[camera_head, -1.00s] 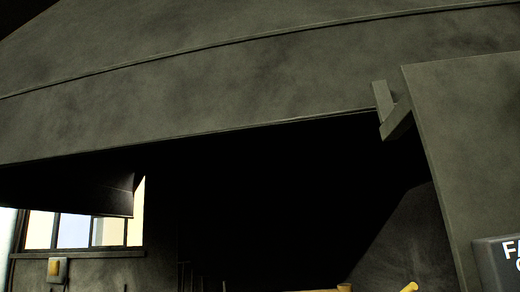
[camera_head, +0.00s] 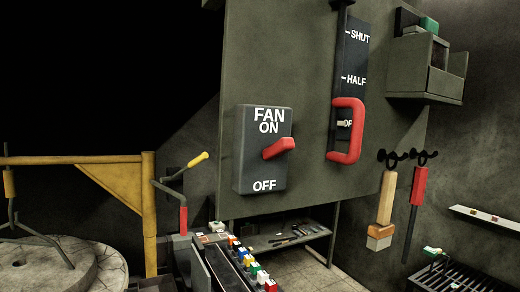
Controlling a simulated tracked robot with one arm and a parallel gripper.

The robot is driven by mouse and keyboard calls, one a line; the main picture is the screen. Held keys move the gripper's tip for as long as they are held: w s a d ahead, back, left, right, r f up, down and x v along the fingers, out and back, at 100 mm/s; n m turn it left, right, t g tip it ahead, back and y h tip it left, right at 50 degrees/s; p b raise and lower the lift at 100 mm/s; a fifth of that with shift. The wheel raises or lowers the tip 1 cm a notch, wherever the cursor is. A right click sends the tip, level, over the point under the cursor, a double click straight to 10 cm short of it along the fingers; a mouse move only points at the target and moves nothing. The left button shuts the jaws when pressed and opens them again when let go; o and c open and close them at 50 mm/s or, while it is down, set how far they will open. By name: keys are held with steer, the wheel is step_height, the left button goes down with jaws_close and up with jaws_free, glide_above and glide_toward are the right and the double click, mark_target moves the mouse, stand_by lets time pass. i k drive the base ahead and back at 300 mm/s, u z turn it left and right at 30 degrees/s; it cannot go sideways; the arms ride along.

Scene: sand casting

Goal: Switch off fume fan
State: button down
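The fan switch box (camera_head: 247,160) is dark grey with white lettering: FAN and ON at the top, OFF at the bottom. It is fixed to a grey upright panel (camera_head: 300,60), near the middle of the view. Its red lever (camera_head: 279,148) sticks out to the right and slightly up, just below the word ON and well above OFF. My gripper does not show in this view, and nothing touches the lever.
Right of the switch, a slide plate marked SHUT and HALF has a red handle (camera_head: 357,130) at its low end. A brush (camera_head: 384,205) and red-handled tool (camera_head: 415,190) hang farther right. A yellow crane frame (camera_head: 148,210) stands left; small coloured items lie below.

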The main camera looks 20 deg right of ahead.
mark_target(283, 145)
steer(key=z, duration=1.5)
steer(key=i, duration=0.5)
steer(key=u, duration=1.4)
